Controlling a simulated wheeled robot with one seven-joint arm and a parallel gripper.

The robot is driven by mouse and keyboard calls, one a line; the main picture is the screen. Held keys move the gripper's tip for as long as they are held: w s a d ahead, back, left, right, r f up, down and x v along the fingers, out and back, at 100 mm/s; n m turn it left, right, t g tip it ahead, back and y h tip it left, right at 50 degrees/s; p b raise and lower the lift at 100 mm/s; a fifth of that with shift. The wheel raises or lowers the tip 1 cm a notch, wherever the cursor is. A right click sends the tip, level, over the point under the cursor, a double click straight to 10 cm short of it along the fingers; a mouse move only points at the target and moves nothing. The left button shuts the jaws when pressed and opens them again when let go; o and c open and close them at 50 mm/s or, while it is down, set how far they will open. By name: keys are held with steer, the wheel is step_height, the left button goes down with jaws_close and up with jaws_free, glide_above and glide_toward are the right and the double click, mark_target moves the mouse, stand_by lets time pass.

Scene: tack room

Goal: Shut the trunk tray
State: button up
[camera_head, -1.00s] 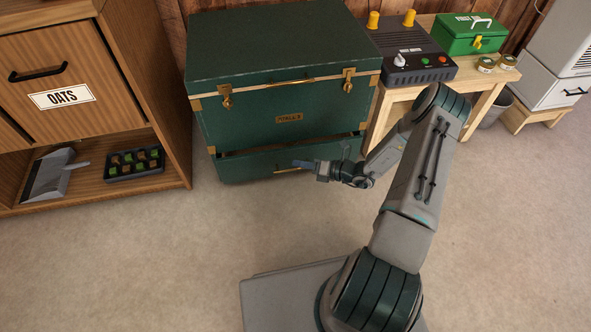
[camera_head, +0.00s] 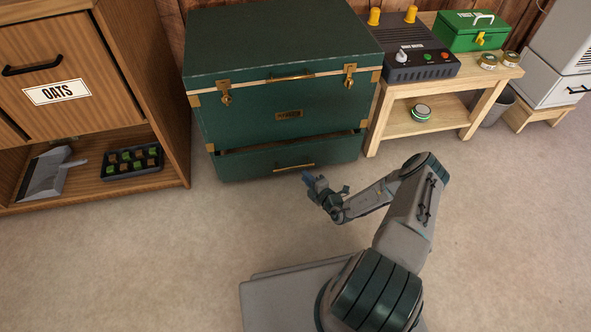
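The green trunk (camera_head: 235,128) stands against the wall with its lid down and brass corners and latches. Its tray (camera_head: 240,164) is the low green drawer at the bottom, with a brass handle (camera_head: 294,167). The tray sticks out a little at the front, and a dark gap shows along its top edge. My gripper (camera_head: 313,181) is in front of the tray's right part, low over the floor and apart from the handle. It looks empty, and its fingers are too small to tell whether they are open.
A wooden cabinet (camera_head: 184,110) with an oats drawer stands at the left, holding a dustpan (camera_head: 45,176) and a black tray (camera_head: 133,162). A low wooden table (camera_head: 388,122) at the right bears a control box (camera_head: 412,70) and a green first aid box (camera_head: 470,35). The floor ahead is clear.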

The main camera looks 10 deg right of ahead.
mark_target(296, 167)
steer(key=b+x, duration=0.2)
steer(key=x, duration=0.6)
steer(key=shift+b, duration=0.3)
steer(key=shift+c, duration=0.2)
jaws_close()
